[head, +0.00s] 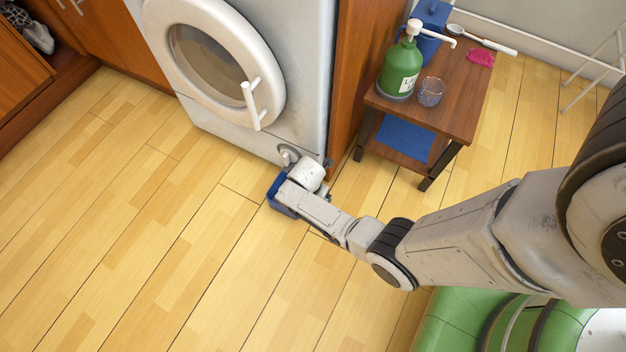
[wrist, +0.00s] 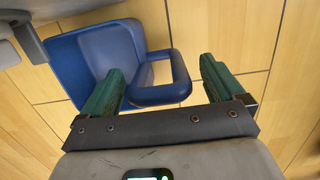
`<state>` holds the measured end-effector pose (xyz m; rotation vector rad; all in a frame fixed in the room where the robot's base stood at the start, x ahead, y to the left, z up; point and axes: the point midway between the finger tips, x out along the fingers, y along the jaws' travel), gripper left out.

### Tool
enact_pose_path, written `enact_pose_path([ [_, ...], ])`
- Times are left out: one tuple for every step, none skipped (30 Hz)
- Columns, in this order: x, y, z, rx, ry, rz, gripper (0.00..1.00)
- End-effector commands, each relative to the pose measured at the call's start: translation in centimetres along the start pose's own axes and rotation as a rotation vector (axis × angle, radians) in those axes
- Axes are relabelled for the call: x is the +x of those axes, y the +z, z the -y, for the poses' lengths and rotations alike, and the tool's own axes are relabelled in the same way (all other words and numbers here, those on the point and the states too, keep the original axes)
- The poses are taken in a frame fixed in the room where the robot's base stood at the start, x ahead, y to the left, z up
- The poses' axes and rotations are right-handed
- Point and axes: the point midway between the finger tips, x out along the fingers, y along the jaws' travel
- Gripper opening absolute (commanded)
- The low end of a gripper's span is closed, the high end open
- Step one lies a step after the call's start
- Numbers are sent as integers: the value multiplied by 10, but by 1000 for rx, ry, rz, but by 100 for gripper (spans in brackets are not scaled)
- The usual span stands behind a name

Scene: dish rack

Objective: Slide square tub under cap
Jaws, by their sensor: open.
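A blue square tub (head: 274,194) stands on the floor in front of the washing machine, partly hidden by my gripper in the head view. It also shows in the wrist view (wrist: 66,62), with a blue loop handle (wrist: 158,96) on its near side. The round grey cap (head: 287,154) is low on the washing machine's front, near its right corner, just behind the tub. My gripper (wrist: 161,66) is open, with its green fingers on either side of the handle. I cannot tell whether they touch it.
The washing machine (head: 262,107) has its round door closed. A wooden side table (head: 452,98) to the right bears a green pump bottle (head: 401,70) and a glass (head: 431,92). The wooden floor to the left and front is clear.

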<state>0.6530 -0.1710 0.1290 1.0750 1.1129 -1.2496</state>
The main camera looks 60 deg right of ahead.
Motion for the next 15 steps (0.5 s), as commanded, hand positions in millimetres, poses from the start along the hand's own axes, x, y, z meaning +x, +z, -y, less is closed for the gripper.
enact_pose_path([
  [-11, 1, 0, 0, 1, 0, 95],
  [-16, 1, 0, 0, 2, 0, 95],
  [-23, 1, 0, -1, 1, 0, 95],
  [-28, 1, 0, 0, 2, 0, 95],
  [-34, 1, -1, 0, 3, 1, 95],
  [-42, 1, 0, -1, 2, 1, 95],
  [-48, 1, 0, -1, 2, 0, 95],
  [-53, 1, 0, -1, 2, 0, 95],
  [-60, 1, 0, -1, 2, 0, 95],
  [-66, 1, -1, -1, 2, 1, 95],
  [-70, 1, 0, -1, 2, 0, 95],
  [-76, 1, -1, -1, 2, 1, 95],
  [-81, 1, -1, -1, 3, 1, 95],
  [-84, 1, 0, -1, 2, 0, 95],
  [-89, 0, 0, -1, 1, 0, 95],
])
